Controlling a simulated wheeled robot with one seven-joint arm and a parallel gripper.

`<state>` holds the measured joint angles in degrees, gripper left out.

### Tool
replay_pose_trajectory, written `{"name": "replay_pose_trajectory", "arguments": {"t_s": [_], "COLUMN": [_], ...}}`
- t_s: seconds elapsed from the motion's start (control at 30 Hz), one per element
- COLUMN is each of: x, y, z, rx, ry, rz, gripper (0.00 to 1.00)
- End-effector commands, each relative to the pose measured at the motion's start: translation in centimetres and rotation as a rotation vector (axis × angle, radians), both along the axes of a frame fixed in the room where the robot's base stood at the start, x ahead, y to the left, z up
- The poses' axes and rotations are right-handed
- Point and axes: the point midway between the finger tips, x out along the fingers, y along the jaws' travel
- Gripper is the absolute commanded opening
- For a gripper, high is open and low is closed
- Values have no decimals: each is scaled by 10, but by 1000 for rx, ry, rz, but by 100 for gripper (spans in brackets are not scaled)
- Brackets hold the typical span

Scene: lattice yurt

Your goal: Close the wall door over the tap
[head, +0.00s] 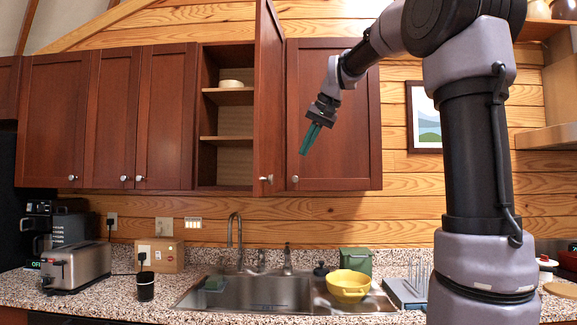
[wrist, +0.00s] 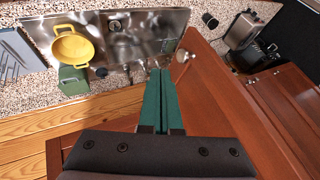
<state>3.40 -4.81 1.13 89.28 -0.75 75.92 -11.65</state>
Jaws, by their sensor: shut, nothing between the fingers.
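The wall door (head: 270,90) over the tap (head: 236,235) stands open, swung out toward me and seen nearly edge-on. Its round knob (head: 267,179) is low on the door. The cabinet opening to its left shows shelves. My gripper (head: 304,152) has its green fingers together and empty, to the right of the open door, in front of the neighbouring shut door. In the wrist view the fingertips (wrist: 160,73) are just left of a knob (wrist: 183,56), beside the brown door panel (wrist: 215,110). I cannot tell whether they touch it.
Below are a steel sink (head: 255,293), a yellow colander (head: 348,286), a green canister (head: 356,262) and a dish rack (head: 408,290). A toaster (head: 77,268) and black cup (head: 145,286) stand left. A bowl (head: 230,83) sits on the cabinet shelf. Shut cabinet doors (head: 165,115) are farther left.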

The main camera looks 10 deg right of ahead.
Motion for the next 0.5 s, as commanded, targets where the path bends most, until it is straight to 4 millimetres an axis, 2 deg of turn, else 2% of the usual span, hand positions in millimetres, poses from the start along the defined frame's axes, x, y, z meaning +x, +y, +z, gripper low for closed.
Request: {"name": "replay_pose_trajectory", "arguments": {"t_s": [0.17,0.5], "x": [13,50], "y": [8,29], "z": [-22,-79], "rx": [0,-1], "ry": [4,4], "rz": [1,0], "gripper": [0,0]}}
